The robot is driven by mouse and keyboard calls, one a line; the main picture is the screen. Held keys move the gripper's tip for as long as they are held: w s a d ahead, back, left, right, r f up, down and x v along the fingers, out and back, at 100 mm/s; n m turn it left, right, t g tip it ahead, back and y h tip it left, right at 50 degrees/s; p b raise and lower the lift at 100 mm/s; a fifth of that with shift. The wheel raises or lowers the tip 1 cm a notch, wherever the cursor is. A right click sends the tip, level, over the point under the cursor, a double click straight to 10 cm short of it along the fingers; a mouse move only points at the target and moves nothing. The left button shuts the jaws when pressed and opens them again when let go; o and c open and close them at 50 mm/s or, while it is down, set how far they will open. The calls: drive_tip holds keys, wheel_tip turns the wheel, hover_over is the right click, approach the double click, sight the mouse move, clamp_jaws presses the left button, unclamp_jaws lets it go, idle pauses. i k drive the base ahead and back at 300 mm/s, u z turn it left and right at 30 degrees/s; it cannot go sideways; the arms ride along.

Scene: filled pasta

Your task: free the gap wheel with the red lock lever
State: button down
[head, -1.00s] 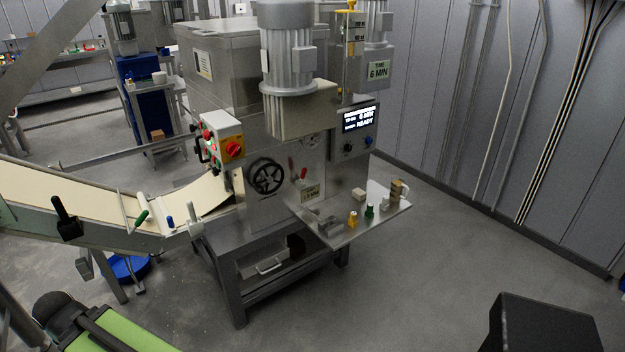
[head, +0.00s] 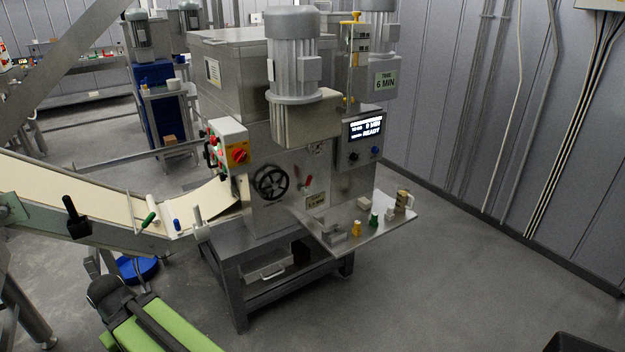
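The gap wheel (head: 271,182) is a black spoked handwheel on the steel front of the pasta machine, upright in the head view. The small red lock lever (head: 308,181) is just right of the wheel, above a small label plate (head: 315,199). The lever looks tilted; its exact setting is too small to tell. My gripper is not in view, and nothing covers the wheel or the lever.
A steel shelf (head: 384,235) with small coloured pieces juts out below and right of the lever. A red rotary switch box (head: 229,146) is upper left of the wheel. A sheet conveyor (head: 100,190) enters from the left.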

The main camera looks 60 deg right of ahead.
sight(305, 190)
drive_tip(key=z, duration=0.2)
drive_tip(key=i, duration=1)
drive_tip(key=u, duration=0.1)
